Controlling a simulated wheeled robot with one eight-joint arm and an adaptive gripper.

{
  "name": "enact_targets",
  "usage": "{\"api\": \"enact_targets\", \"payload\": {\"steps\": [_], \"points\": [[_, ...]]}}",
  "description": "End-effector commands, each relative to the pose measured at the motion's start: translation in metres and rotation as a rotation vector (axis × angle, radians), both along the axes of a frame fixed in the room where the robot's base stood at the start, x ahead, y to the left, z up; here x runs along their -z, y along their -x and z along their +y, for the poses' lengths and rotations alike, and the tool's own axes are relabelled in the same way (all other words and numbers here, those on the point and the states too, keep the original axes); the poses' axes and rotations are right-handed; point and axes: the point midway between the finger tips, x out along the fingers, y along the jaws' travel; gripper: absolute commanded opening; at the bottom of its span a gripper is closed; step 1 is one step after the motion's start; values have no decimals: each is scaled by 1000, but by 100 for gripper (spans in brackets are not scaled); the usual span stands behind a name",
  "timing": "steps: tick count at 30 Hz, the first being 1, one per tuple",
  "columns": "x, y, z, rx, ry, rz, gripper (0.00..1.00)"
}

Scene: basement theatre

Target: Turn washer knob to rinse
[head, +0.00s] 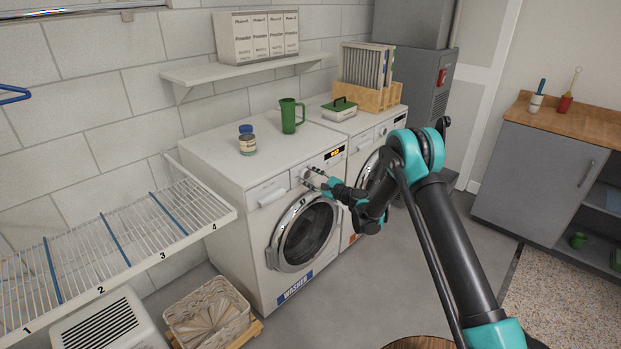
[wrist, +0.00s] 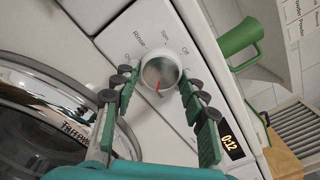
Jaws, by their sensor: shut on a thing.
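The washer (head: 225,205) is a white front loader with a round door and a "WASHER" label. Its knob (wrist: 160,72) is a round silver dial with a red mark pointing down in the wrist view. The words "Rinse", "Spin" and "Off" stand around its upper side in that view; "Rinse" (wrist: 138,40) is at its upper left. A label left of the knob is partly hidden. My gripper (wrist: 158,77) is shut on the knob, one finger on each side. In the head view my gripper (head: 320,181) is at the washer's control panel and hides most of the knob.
A blue-lidded jar (head: 247,146) and a green mug (head: 290,121) stand on the washer. A second machine (head: 394,119) stands right beside it. A wire rack (head: 110,245) is at the left, above a basket (head: 207,312). The floor in front is partly clear.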

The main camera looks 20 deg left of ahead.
Motion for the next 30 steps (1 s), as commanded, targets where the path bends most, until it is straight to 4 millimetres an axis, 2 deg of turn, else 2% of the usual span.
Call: {"api": "enact_targets", "payload": {"steps": [30], "points": [[2,4,1,1,-366,889,14]]}}
